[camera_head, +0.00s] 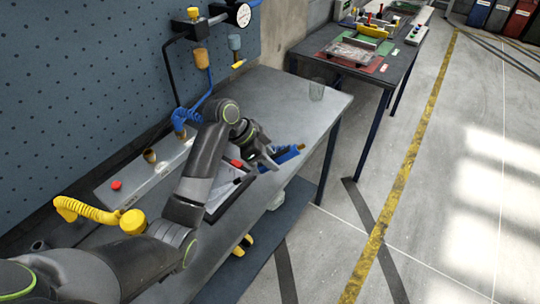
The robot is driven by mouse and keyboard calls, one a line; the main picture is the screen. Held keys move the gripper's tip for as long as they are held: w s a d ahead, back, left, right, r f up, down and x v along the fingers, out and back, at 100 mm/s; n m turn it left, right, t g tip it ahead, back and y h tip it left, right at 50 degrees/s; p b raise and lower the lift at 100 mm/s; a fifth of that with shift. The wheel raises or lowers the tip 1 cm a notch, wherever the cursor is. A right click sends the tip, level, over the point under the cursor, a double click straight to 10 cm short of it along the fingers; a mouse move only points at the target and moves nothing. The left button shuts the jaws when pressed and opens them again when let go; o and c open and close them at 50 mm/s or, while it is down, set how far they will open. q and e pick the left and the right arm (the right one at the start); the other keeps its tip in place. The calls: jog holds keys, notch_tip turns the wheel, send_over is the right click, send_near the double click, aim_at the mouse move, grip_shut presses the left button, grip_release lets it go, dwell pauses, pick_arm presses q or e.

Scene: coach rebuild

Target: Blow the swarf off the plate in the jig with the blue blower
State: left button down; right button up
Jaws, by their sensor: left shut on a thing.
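My left gripper (270,158) is over the near workbench, shut on the blue blower (288,155). The blower lies roughly level, its blue body sticking out to the right of the fingers. Below and left of it is the jig with a pale plate (226,188) in a dark frame, partly hidden by my left arm. A small red part (236,163) shows by the jig. Swarf on the plate is too small to make out. My right gripper is not in view.
A blue coiled hose (184,118) hangs at the pegboard (90,90). A yellow coiled hose (88,211) lies at the left. The bench top (275,100) behind the gripper is mostly clear. A second table stands beyond.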

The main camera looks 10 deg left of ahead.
pick_arm(q)
jog(key=shift+w+a+b, duration=0.15)
jog(key=shift+w+a, duration=0.05)
jog(key=shift+w, duration=0.35)
jog(key=shift+w+a+b, duration=0.15)
jog(key=shift+w, duration=0.35)
jog(key=c, duration=1.6)
grip_release()
grip_shut()
notch_tip(320, 180, up, 6)
jog(key=p, duration=0.6)
